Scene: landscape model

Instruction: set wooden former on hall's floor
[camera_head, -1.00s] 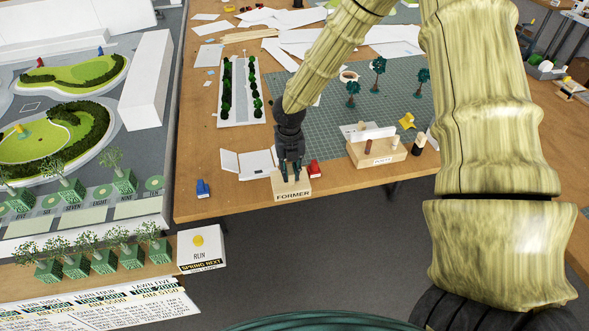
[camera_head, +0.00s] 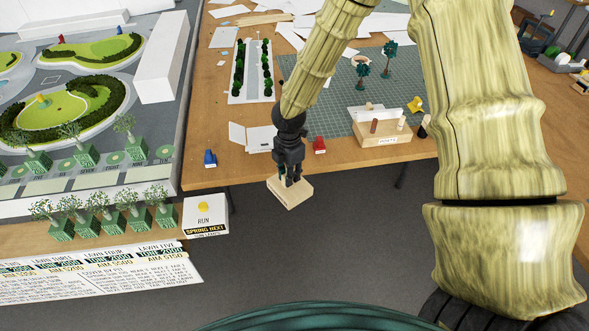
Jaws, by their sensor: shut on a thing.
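The wooden former (camera_head: 287,195) is a pale wooden block. My gripper (camera_head: 291,182) is shut on it from above and holds it in the air, slightly tilted, just off the front edge of the wooden table. Grey floor (camera_head: 330,240) shows below and beyond the block. The former's label cannot be read now. I cannot tell which part of the scene is the hall.
A blue piece (camera_head: 210,158) and a red piece (camera_head: 319,145) sit near the table edge. A wooden peg block (camera_head: 385,135) stands to the right.

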